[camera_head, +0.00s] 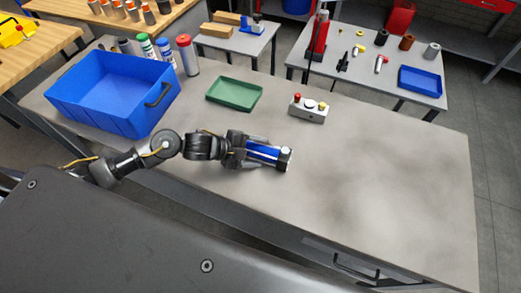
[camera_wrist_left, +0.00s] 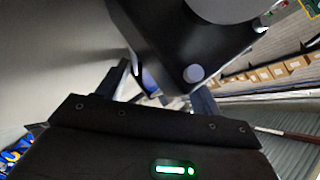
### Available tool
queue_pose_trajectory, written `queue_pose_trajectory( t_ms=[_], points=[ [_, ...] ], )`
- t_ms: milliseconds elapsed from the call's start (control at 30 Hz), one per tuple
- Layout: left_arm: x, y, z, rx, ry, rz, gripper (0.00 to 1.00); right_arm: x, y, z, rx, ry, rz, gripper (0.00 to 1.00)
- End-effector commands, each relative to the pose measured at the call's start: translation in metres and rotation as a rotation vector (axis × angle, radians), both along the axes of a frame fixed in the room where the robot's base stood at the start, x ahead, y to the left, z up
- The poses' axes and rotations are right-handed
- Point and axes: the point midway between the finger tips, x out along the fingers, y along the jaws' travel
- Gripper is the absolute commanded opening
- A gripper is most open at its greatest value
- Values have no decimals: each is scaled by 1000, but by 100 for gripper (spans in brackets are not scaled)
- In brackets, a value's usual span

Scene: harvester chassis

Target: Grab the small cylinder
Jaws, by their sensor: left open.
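A small cylinder (camera_head: 264,152), blue with a dark end and a white tip, is at the middle of the grey table. My left gripper (camera_head: 262,150) reaches in from the left, with its open fingers on either side of the cylinder's left part. I cannot tell whether they touch it. In the left wrist view, the left gripper's fingers (camera_wrist_left: 161,92) stand apart around a dark rounded body (camera_wrist_left: 175,45) with a pale round knob, which hides much of the space between them. My right gripper is not in view.
A blue bin (camera_head: 110,92) stands at the table's back left, beside several capped cylinders. A green tray (camera_head: 234,94) and a small button box (camera_head: 308,108) lie behind my gripper. The table's right side is clear. Other tables stand behind.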

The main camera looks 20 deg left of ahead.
Motion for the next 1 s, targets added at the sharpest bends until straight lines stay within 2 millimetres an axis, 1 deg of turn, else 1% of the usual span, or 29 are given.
queue_pose_trajectory(
  t_ms=[100, 600, 833, 867, 1000],
  points=[
    [0, 0, 0, 0, 0, 0, 64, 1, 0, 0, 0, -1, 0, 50],
    [0, 0, 0, -1, 0, -1, 0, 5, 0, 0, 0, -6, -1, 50],
    [0, 0, 0, -1, 0, -1, 0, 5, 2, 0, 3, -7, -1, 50],
    [2, -1, 5, -7, -9, 0, 0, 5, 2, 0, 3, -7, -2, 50],
    [2, -1, 4, -7, -9, 0, 0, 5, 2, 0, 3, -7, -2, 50]
  ],
)
